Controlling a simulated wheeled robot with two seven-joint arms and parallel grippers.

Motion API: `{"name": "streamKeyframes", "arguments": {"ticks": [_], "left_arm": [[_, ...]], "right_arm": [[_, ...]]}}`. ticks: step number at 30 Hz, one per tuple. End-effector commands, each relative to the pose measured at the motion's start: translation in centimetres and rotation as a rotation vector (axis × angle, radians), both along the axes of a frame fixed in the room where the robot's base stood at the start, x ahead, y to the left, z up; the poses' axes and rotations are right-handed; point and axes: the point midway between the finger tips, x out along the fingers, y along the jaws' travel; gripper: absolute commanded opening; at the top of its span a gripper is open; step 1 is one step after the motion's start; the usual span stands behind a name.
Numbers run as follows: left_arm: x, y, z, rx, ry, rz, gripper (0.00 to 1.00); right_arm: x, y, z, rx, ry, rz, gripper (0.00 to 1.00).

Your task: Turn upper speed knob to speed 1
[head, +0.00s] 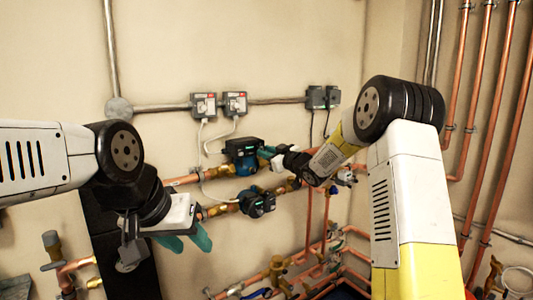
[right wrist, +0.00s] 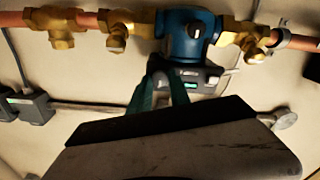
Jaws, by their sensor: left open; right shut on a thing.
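The upper pump, with a blue body (head: 246,166) and a black control head (head: 241,146), sits on the upper copper pipe. The upper speed knob on its front is hidden behind my fingers. My right gripper (head: 267,153) reaches in from the right and is shut on the knob at the control head. In the right wrist view the teal fingers (right wrist: 163,88) meet the control head (right wrist: 197,77), which shows a small green light; the blue pump body (right wrist: 188,36) is above it. My left gripper (head: 188,240) is open and empty at lower left, away from the pumps.
A lower pump (head: 257,202) sits on the pipe just below. Grey switch boxes (head: 220,104) with cables are on the wall above. Brass fittings (right wrist: 117,32) flank the upper pump. More copper pipes (head: 480,100) run along the right wall and below.

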Motion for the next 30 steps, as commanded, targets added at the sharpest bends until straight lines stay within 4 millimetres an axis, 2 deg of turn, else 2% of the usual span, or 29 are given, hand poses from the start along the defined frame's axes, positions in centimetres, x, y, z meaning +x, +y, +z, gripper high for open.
{"name": "streamKeyframes", "arguments": {"ticks": [15,30], "left_arm": [[0.0,0.0,0.0,0.0,0.0,0.0,0.43],[0.0,0.0,0.0,0.0,0.0,0.0,0.43]], "right_arm": [[0.02,-0.05,-0.04,-0.374,-0.269,-0.001,0.0],[0.02,-0.06,-0.06,-0.551,-0.397,0.0,0.0]]}}
